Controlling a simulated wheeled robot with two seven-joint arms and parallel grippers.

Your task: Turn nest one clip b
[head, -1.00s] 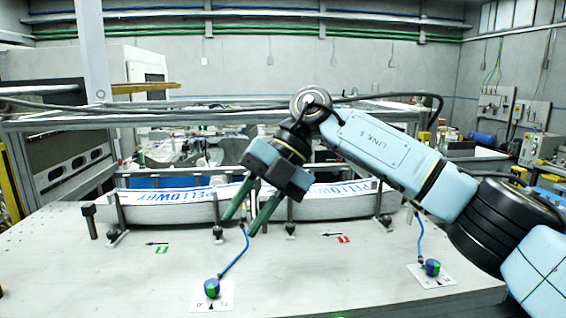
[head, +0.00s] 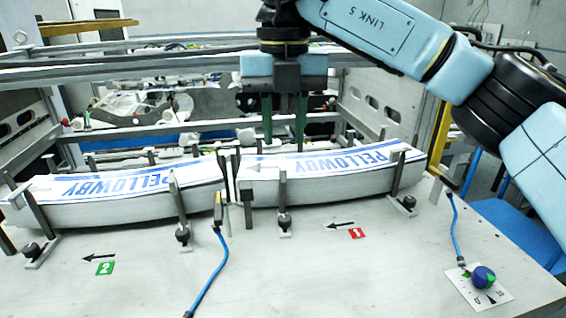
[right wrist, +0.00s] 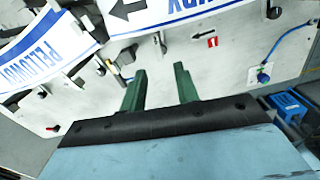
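Nest one, by the red "1" tag (head: 357,233), holds a curved stack of white labels (head: 330,170) printed PELLOWBY in blue. At its front edge stand a post clip (head: 284,205) with a black knob near the middle and another (head: 398,178) at the right end. No letter shows which is clip b. My right gripper (head: 284,142) points straight down, fingers apart and empty, over the back edge of this stack. In the right wrist view its green fingers (right wrist: 159,82) are apart with nothing between them. My left gripper is not in view.
Nest two, by the green "2" tag (head: 104,268), holds a similar label stack (head: 120,200) on the left. A second blue cable (head: 207,275) runs down the front. The front plate is otherwise mostly clear.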

